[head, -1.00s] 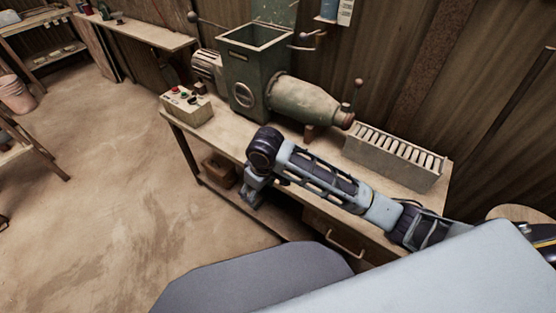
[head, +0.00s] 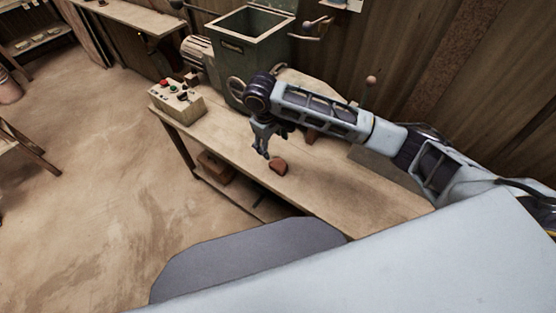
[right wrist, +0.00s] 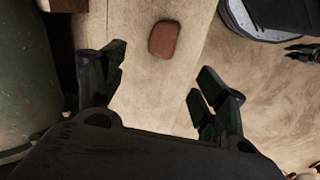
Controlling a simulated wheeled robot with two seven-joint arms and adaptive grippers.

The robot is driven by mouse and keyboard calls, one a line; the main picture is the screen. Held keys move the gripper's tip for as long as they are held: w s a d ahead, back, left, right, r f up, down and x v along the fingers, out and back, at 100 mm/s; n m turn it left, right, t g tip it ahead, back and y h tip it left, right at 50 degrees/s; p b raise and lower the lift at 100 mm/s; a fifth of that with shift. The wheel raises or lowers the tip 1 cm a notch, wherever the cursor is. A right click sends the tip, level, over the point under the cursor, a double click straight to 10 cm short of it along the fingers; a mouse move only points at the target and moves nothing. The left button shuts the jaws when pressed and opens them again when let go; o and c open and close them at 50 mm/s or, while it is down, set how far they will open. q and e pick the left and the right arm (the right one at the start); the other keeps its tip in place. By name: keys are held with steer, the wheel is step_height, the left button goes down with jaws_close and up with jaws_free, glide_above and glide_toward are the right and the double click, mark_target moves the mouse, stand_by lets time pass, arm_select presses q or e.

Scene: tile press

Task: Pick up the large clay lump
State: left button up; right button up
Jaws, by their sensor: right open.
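A reddish-brown clay lump (head: 277,166) lies on the workbench near its front edge. It also shows in the right wrist view (right wrist: 163,39), just beyond the fingertips and roughly centred between them. No second lump shows to compare its size with. My right gripper (head: 264,153) points down above the bench, just left of the lump in the head view. Its fingers (right wrist: 160,68) are spread, with nothing between them. A dark pronged shape at the right edge of the right wrist view may be my left gripper (right wrist: 301,53); its jaws are unclear.
The green press (head: 250,45) stands at the back of the workbench (head: 350,190), partly behind my right arm. A control box (head: 176,100) with buttons sits at the bench's left end. Bare bench top lies to the right of the lump. Open floor is in front.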

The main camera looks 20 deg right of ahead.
glide_toward(277, 162)
steer(key=shift+f, duration=0.3)
steer(key=f, duration=0.3)
steer(key=shift+w+d+b, duration=0.25)
steer(key=shift+b, duration=0.05)
steer(key=shift+f, duration=0.45)
arm_select(q)
steer(key=s, duration=0.1)
steer(key=s+f, duration=0.1)
steer(key=shift+s+a, duration=0.3)
steer(key=shift+a, duration=0.1)
arm_select(e)
steer(key=shift+f, duration=0.15)
